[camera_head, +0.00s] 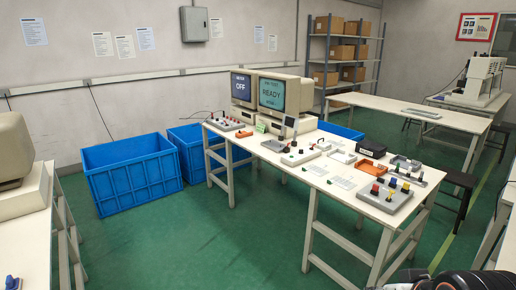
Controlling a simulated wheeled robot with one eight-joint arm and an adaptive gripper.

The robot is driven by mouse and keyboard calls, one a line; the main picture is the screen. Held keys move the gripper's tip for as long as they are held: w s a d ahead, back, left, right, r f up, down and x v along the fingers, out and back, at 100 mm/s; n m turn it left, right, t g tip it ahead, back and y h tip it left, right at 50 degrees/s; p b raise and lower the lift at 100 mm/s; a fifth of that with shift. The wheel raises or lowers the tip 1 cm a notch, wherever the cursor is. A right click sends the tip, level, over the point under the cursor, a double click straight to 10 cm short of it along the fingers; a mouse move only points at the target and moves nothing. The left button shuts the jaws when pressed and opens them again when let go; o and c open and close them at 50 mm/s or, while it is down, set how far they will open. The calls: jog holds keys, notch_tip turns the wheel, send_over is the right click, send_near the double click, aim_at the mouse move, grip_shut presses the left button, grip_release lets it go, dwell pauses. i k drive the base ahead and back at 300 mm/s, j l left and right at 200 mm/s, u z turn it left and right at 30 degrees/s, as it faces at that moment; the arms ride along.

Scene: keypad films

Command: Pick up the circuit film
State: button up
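Pale, thin sheets with faint printed marks lie flat on the white worktable (262,160) in the middle of the view. One sheet (316,170) lies near the table's centre and another sheet (342,182) lies to its right, closer to the front edge. They look like keypad films, but they are too small to tell which is the circuit film. Part of my arm shows dark at the bottom right corner, well in front of the table. My gripper's fingers are not visible.
Two old monitors (271,93) stand at the table's back left. A grey box with coloured buttons (385,196) sits at the right end, near a black case (371,147). Blue crates (131,172) stand left of the table. Green floor (220,250) is clear in front.

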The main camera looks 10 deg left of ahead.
aim_at(319, 172)
jog(key=i+j+u, duration=0.2)
jog(key=i+u, duration=1)
jog(key=i+z, duration=0.35)
jog(key=i+j+z, duration=0.35)
jog(key=i, duration=0.2)
jog(key=i+j+z, duration=0.15)
jog(key=i+z, duration=0.2)
jog(key=i+j+z, duration=0.25)
jog(key=z, duration=0.2)
jog(key=i+z, duration=0.1)
jog(key=z, duration=0.95)
